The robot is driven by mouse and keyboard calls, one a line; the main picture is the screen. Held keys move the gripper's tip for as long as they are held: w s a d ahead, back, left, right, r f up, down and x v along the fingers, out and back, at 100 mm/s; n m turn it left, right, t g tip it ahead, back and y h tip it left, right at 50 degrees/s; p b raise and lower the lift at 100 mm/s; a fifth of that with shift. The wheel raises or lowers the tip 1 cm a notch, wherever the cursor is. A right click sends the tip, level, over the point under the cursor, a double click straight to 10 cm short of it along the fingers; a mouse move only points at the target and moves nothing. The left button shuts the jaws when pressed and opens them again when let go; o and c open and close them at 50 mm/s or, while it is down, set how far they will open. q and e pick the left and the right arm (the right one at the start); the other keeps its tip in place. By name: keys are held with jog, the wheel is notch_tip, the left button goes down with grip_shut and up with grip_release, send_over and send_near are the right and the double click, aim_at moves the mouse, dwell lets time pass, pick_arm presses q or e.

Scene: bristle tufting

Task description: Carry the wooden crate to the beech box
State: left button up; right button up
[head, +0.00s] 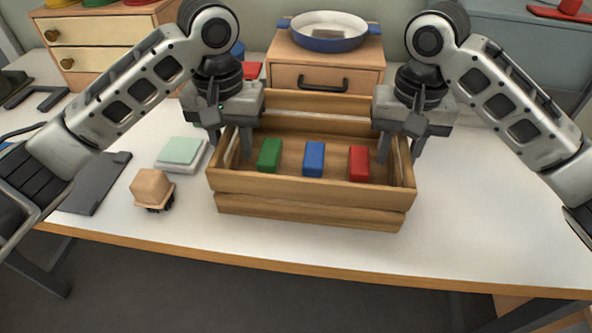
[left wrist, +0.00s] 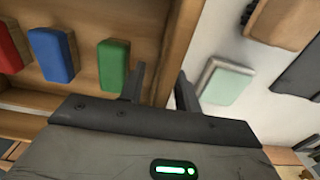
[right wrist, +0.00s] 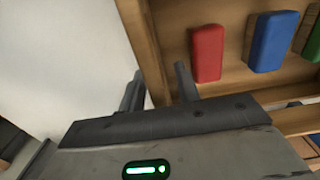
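The wooden crate (head: 310,204) stands on the white table, open at the top, holding a green block (head: 269,155), a blue block (head: 314,159) and a red block (head: 358,163). My left gripper (head: 231,138) is at the crate's left end wall, one finger inside and one outside, with a gap visible beside the wall. My right gripper (head: 400,150) straddles the right end wall the same way. Both look open; both wrist views show the wall between the fingers. The beech box (head: 292,70), with a dark-handled drawer, stands behind the crate.
A blue-rimmed pan (head: 322,41) occupies the beech box's top. Left of the crate are a pale green-topped stack (head: 182,152), a small brown block-like item (head: 151,187) and a dark flat panel (head: 92,187). The table right of the crate is clear.

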pick_arm(q)
jog(key=shift+r, duration=0.1)
notch_tip(320, 180, up, 12)
jog(key=shift+f, duration=0.2)
jog(key=shift+r, duration=0.1)
pick_arm(e)
jog(key=shift+r, duration=0.2)
notch_tip(320, 180, up, 12)
jog(key=shift+f, duration=0.15)
dwell(0.4)
